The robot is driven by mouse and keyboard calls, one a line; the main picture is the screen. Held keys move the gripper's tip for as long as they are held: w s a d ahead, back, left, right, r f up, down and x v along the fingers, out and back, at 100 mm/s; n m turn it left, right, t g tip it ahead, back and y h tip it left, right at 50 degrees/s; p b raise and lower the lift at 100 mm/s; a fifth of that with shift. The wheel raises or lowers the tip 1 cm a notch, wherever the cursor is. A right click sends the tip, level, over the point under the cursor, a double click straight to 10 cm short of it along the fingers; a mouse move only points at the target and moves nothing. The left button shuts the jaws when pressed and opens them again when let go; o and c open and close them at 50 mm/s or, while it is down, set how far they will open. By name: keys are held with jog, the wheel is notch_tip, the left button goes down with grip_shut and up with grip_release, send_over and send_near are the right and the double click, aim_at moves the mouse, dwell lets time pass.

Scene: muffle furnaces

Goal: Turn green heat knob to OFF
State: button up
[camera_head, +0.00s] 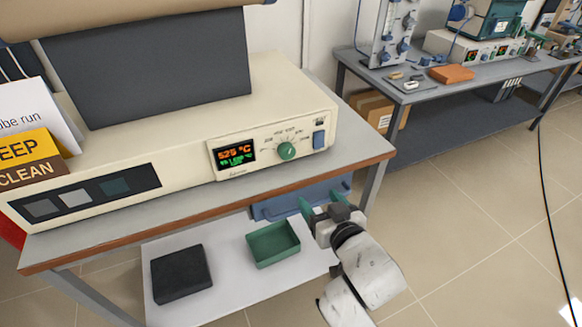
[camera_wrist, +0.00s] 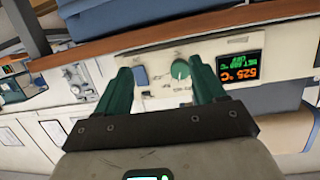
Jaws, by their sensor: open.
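The green heat knob (camera_head: 287,151) is on the front panel of the cream furnace (camera_head: 190,135), right of a lit display (camera_head: 235,155) that reads 525 °C. Printed marks surround the knob; I cannot read its setting. In the wrist view the knob (camera_wrist: 180,70) shows between my two green fingertips, beside the display (camera_wrist: 240,68); the picture there is upside down. My gripper (camera_head: 322,203) is open and empty, below the table edge and lower right of the knob in the head view. It is apart from the knob.
A blue switch (camera_head: 319,140) sits right of the knob. The wooden table edge (camera_head: 220,205) juts out below the panel. A lower shelf holds a green tray (camera_head: 272,258) and a dark block (camera_head: 181,275). Another bench (camera_head: 450,85) stands at the back right, with open floor before it.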

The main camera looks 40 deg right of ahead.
aim_at(289, 154)
jog(key=w+r+t, duration=0.1)
jog(key=w, duration=0.3)
jog(key=w+d+r+t, duration=0.1)
jog(key=w, duration=0.3)
jog(key=w+d+r+t, duration=0.1)
jog(key=w, duration=0.3)
jog(key=shift+w+r, duration=0.25)
jog(key=shift+r, duration=0.15)
jog(key=shift+a+n, duration=0.1)
jog(key=shift+n, duration=0.2)
jog(key=c, duration=1.1)
